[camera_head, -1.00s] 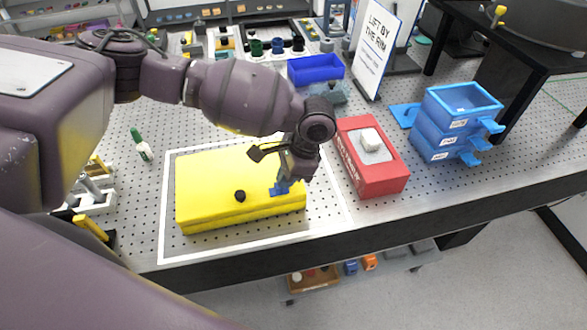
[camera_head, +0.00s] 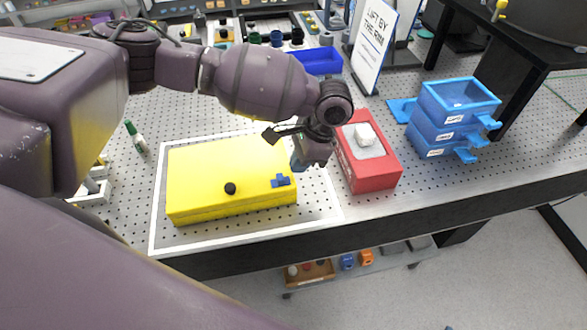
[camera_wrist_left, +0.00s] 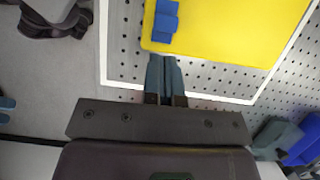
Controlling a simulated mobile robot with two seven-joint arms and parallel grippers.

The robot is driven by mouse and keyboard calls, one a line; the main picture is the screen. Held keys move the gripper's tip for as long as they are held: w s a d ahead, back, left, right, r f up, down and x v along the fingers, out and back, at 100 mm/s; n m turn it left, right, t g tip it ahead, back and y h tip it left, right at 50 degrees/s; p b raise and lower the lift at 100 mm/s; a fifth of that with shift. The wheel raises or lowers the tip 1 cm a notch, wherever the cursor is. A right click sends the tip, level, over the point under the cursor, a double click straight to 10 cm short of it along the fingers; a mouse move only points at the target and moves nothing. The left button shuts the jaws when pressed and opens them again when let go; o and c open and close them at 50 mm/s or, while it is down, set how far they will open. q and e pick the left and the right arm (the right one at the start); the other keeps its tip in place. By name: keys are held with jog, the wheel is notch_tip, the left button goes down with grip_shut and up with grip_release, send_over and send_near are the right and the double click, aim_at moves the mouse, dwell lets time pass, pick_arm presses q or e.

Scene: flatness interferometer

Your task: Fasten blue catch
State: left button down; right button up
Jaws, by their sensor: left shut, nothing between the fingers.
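The yellow case (camera_head: 215,170) sits inside the white outline on the perforated bench, its lid looking flush with the body. The blue catch (camera_head: 281,181) lies at the right end of its top, near the front edge. In the left wrist view the catch (camera_wrist_left: 166,20) shows as a blue piece at the case's edge. My left gripper (camera_head: 298,162) is just behind and right of the catch, apart from it. Its blue-grey fingers (camera_wrist_left: 165,62) are together and empty, beside the case. Whether the catch is latched cannot be told.
A red box (camera_head: 372,175) with a white block on top stands close to the right of my left gripper. Blue stacked trays (camera_head: 455,115) and a sign (camera_head: 373,45) stand farther right and back. A black knob (camera_head: 230,188) sticks up from the case's top.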

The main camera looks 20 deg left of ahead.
pick_arm(q)
jog(key=v, duration=0.8)
jog(key=shift+a+r+b, duration=0.2)
jog(key=shift+a+b, duration=0.15)
jog(key=shift+s, duration=0.1)
